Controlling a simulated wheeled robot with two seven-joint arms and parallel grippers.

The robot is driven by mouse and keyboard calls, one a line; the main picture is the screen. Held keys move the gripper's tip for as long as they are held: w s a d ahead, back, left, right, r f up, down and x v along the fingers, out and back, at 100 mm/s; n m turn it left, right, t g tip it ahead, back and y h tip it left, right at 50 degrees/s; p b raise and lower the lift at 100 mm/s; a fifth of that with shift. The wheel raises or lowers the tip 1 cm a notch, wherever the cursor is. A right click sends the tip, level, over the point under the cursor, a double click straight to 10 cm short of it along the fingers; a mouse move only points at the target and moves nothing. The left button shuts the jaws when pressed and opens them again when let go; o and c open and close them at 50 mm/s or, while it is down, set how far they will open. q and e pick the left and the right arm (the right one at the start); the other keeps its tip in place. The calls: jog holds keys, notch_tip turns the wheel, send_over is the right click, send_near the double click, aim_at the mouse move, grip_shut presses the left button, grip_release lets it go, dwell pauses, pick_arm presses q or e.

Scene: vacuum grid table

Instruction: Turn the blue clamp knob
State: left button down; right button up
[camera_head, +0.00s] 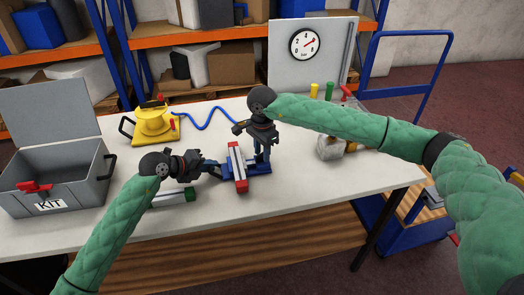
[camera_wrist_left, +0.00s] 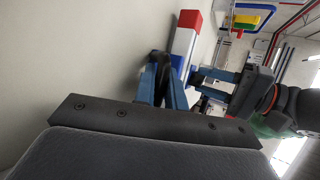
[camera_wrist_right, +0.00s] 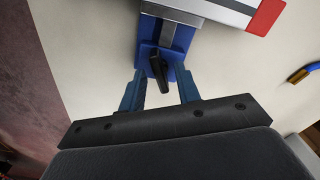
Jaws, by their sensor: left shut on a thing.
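The blue clamp (camera_head: 260,168) lies on the table with a red-ended white and grey bar (camera_head: 237,165) across it. In the right wrist view a black knob (camera_wrist_right: 158,72) sits on the clamp's blue block (camera_wrist_right: 169,58). My right gripper (camera_head: 262,157) points down over this right end. Its fingers (camera_wrist_right: 160,88) are open on either side of the knob, with gaps between. My left gripper (camera_head: 216,168) is at the clamp's left end. Its fingers (camera_wrist_left: 164,82) are shut on a dark knob-like piece (camera_wrist_left: 160,62), mostly hidden between them.
A grey KIT box (camera_head: 55,180) with its lid up stands at the left. A yellow device (camera_head: 153,125) with a blue hose (camera_head: 210,119) stands behind. A gauge panel (camera_head: 310,60) stands at the back. The table's front right is clear.

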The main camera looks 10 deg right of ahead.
aim_at(262, 153)
grip_shut()
jog(key=shift+m, duration=1.4)
grip_release()
jog(key=shift+r, duration=0.15)
notch_tip(262, 153, up, 12)
